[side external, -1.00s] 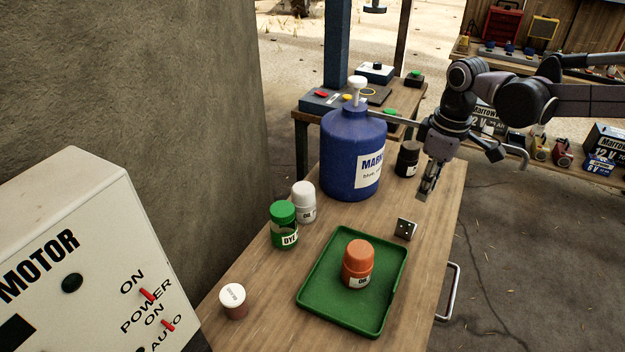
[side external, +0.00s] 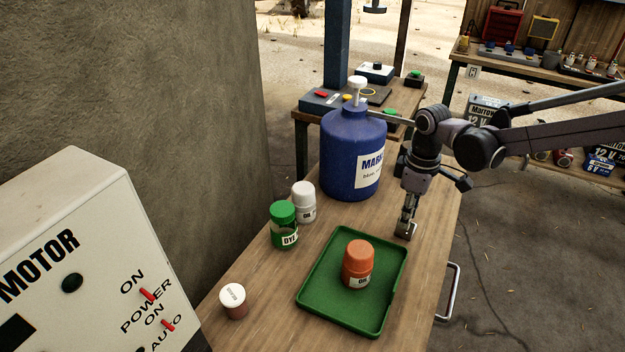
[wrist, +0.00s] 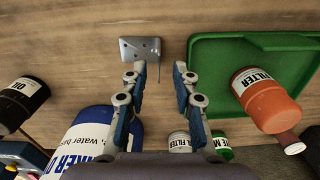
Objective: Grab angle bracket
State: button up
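The angle bracket (side external: 405,231) is a small grey metal piece with holes, on the wooden table to the right of the green tray. In the wrist view, its flat plate (wrist: 140,47) lies just beyond my left finger. A thin edge of it reaches down into the gap between the fingers. My gripper (side external: 406,222) points down right at the bracket and partly covers it in the side view. In the wrist view, the two fingers (wrist: 158,73) stand apart, with the bracket nearer the left one. I cannot tell whether a finger touches it.
A large blue jug (side external: 345,160) stands behind. Green (side external: 283,230) and white (side external: 303,205) bottles and a small white-capped jar (side external: 234,303) stand left. Bare table lies in front.

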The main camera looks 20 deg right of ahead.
jog(key=shift+f, duration=1.7)
grip_shut()
jog(key=shift+r, duration=0.1)
